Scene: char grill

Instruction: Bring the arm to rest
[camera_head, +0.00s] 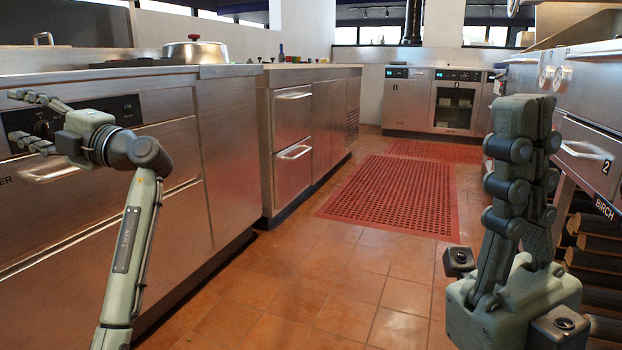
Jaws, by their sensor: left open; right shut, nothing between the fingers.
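My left gripper (27,121) is at the left of the head view, its arm rising from the bottom left. Its two fingers point left and are spread apart, with nothing between them. It is in front of the steel counter's panel with knobs. My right gripper (524,120) is at the right, close to the camera and pointing up. Its fingers are together and hold nothing. It stands in front of the grill unit on the right. Most of the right arm is out of view.
Steel counters with drawers (293,130) line the left side. A lidded pot (195,52) sits on top. Red perforated mats (392,195) lie on the tiled floor (325,285). Ovens (432,100) stand at the back. Wood logs (597,245) are under the grill unit. The middle aisle is clear.

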